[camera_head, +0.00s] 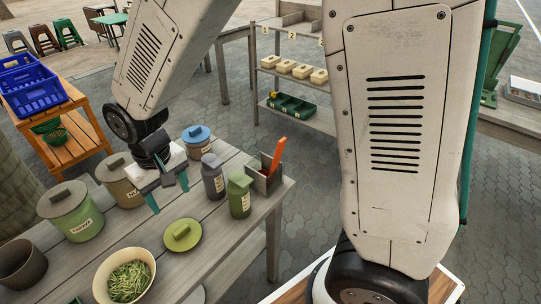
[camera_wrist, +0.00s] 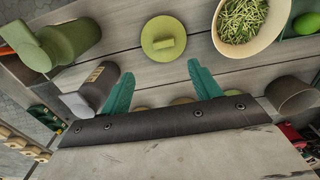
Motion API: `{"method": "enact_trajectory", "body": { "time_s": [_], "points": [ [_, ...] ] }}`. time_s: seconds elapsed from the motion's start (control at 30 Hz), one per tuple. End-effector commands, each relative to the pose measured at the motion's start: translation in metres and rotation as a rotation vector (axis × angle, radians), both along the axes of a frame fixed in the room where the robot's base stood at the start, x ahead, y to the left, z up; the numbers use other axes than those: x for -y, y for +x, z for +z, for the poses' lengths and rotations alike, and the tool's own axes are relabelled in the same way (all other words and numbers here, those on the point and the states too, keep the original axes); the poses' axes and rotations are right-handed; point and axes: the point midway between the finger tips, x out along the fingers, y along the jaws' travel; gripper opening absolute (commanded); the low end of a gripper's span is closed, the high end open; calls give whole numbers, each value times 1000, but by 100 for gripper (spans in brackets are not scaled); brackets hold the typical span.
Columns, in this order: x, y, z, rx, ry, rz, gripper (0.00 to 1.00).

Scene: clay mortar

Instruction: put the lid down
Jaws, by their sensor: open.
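An olive-green round lid (camera_head: 181,235) with a block handle lies flat, handle up, on the grey plank table (camera_head: 215,262). The lid also shows in the wrist view (camera_wrist: 163,44), beyond the fingertips. My gripper (camera_head: 168,194) is open and empty above the table, behind the lid in the head view and apart from it. In the wrist view its two teal fingers (camera_wrist: 160,68) are spread wide with nothing between them. A green canister (camera_head: 72,212) and a beige canister (camera_head: 120,182) stand at the left with lids on.
A bowl of green beans (camera_head: 125,275) stands in front of the lid and a dark empty pot (camera_head: 20,264) at the left. A grey bottle (camera_head: 213,177), a green bottle (camera_head: 239,195), a blue-lidded canister (camera_head: 197,141) and a box (camera_head: 265,176) stand behind. Bare planks lie right of the lid.

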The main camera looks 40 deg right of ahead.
Motion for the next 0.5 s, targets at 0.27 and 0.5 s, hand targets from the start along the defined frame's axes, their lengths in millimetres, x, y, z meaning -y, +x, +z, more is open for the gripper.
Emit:
{"method": "enact_trajectory", "body": {
  "time_s": [0.27, 0.5],
  "points": [
    [90, -41, 88, 47, 17, -101, 63],
    [162, -117, 141, 87, 19, -198, 63]
  ]
}}
